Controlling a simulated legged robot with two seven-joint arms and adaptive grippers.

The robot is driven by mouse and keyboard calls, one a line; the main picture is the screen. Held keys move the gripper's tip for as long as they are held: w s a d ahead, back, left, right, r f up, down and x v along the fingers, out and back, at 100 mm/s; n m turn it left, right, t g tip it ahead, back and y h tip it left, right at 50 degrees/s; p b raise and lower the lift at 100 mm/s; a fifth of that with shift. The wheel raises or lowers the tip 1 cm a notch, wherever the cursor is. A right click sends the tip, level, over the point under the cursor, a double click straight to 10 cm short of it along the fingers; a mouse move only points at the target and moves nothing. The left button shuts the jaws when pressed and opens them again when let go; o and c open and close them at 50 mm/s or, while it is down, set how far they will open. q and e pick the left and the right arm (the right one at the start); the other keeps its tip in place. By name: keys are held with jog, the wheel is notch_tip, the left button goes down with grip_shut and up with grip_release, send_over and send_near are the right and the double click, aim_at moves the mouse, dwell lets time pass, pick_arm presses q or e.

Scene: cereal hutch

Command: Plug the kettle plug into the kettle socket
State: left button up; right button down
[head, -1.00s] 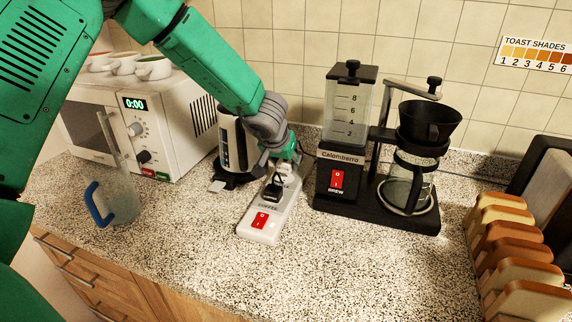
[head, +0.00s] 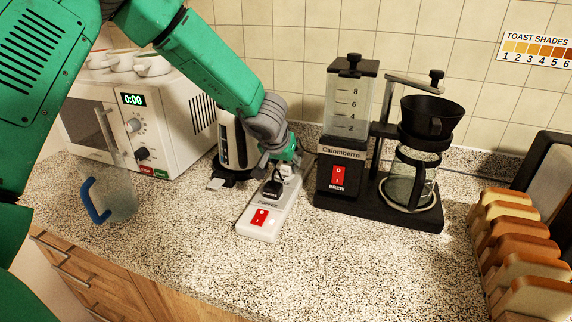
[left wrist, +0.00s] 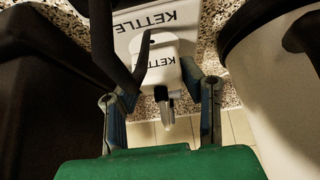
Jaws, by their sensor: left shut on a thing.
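The white kettle plug, marked KETTLE (left wrist: 160,66), is between the fingers of my left gripper (left wrist: 162,80) in the left wrist view. My left gripper (head: 284,166) is shut on it over the far end of the white power strip (head: 250,229). The strip's own KETTLE label (left wrist: 143,18) shows just beyond the plug. The plug lines up with the strip, but the kettle socket itself is hidden, and I cannot tell whether the prongs are in it. A black plug (head: 271,188) sits at the strip's COFFEE place. My right gripper is not in view.
The kettle (head: 234,145) stands close behind and left of my gripper. The coffee maker (head: 335,155) stands close on the right. A microwave (head: 170,110), a blue-handled jug (head: 122,195) and a row of toast (head: 500,240) stand farther off. The front counter is clear.

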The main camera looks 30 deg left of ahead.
pick_arm(q)
jog(key=shift+s+p, duration=0.1)
jog(key=shift+p, duration=0.4)
dwell(0.7)
jog(key=shift+p, duration=0.55)
dwell(0.6)
jog(key=shift+p, duration=0.5)
jog(key=shift+f, duration=0.55)
jog(key=o, duration=1.2)
